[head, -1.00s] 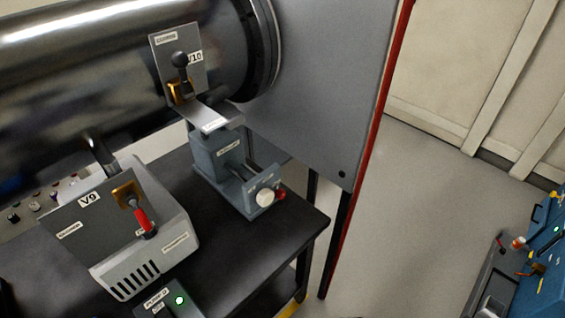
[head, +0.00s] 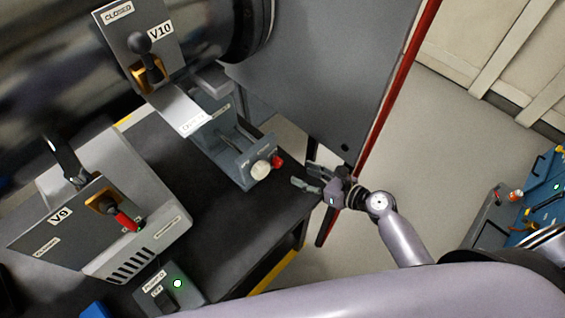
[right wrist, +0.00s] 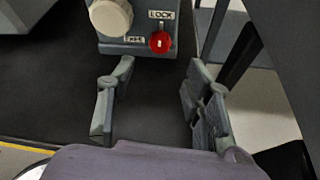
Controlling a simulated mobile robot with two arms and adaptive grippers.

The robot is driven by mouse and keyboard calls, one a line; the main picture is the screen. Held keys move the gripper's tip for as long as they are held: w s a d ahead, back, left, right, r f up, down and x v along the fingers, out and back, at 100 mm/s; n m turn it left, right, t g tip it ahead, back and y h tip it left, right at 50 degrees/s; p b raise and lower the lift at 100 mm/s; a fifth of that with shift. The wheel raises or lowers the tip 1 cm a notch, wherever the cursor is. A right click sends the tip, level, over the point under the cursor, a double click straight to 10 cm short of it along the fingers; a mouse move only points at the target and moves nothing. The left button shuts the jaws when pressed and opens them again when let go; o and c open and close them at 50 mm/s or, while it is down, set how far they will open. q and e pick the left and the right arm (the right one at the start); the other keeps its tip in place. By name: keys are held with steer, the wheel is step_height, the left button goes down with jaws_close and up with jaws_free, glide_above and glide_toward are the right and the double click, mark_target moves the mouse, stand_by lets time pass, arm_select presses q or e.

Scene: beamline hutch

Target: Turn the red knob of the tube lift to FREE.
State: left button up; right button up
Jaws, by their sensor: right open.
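The tube lift (head: 228,150) is a grey-blue block with a slide on the dark table, under the big tube. On its end face are a white round knob (head: 261,170) and a smaller red knob (head: 277,161). In the right wrist view the red knob (right wrist: 160,43) has a LOCK label above it and a FREE label to its left; a small pale mark shows on it. My right gripper (head: 303,176) is open and empty, just short of the red knob and apart from it. In the right wrist view its fingers (right wrist: 160,72) spread below the knob. My left gripper is not in view.
The V9 valve box (head: 88,215) and a small box with a green light (head: 170,290) stand left on the table. The V10 plate (head: 143,45) is above the lift. A grey panel (head: 320,70) with a red edge rises behind. The table top before the lift is clear.

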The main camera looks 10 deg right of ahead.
mark_target(280, 164)
steer(key=x, duration=0.9)
steer(key=shift+w+a+f, duration=0.1)
steer(key=shift+a, duration=0.05)
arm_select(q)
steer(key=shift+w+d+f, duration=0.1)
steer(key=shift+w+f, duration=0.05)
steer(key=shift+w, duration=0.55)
arm_select(e)
steer(key=shift+c, duration=0.2)
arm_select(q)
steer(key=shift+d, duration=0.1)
arm_select(e)
jaws_close()
